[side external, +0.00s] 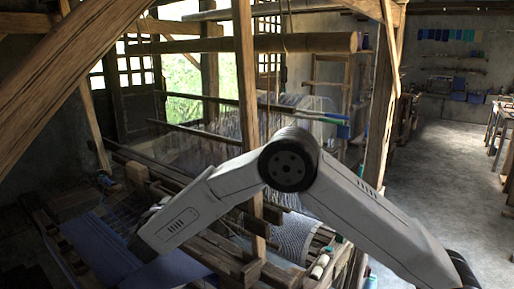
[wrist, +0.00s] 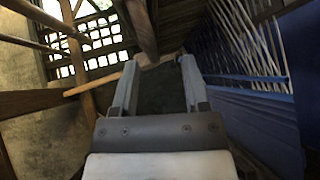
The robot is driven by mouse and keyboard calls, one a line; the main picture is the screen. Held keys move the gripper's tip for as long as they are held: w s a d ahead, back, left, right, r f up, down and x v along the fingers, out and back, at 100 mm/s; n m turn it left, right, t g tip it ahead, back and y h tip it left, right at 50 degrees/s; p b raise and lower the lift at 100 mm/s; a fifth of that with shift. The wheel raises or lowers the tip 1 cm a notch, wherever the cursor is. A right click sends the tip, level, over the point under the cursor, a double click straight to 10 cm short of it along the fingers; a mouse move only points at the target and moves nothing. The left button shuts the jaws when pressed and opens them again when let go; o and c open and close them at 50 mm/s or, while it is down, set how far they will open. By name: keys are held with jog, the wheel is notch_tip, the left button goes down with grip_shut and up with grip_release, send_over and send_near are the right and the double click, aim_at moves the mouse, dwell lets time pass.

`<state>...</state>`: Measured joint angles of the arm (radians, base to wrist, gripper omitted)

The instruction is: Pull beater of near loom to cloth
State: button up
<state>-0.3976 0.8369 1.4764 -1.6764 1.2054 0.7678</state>
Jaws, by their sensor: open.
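My gripper (wrist: 158,68) is open in the wrist view, its two grey fingers apart with nothing clearly held between them. In the side view my arm's link hides it low at the left, over the near loom. Blue cloth (side external: 100,243) lies on that loom to the left of my arm, and a blue sheet (wrist: 245,115) fills the right of the wrist view, with pale threads (wrist: 240,40) above it. Wooden loom bars (side external: 225,252) show beside my arm in the side view. I cannot tell for sure which bar is the beater.
A wooden post (side external: 245,90) stands upright in front of my arm's reach, and a thick roller (side external: 270,43) crosses above. In the wrist view a thin wooden bar (wrist: 95,86) runs past the left finger. Open floor (side external: 450,180) lies at the right.

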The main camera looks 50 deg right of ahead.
aim_at(164, 195)
jog(key=shift+w+a+r+t, duration=0.45)
jog(key=shift+w+a+t, duration=0.15)
jog(key=shift+w+t, duration=0.15)
jog(key=shift+x, duration=3.9)
jog(key=shift+s, duration=0.1)
grip_shut()
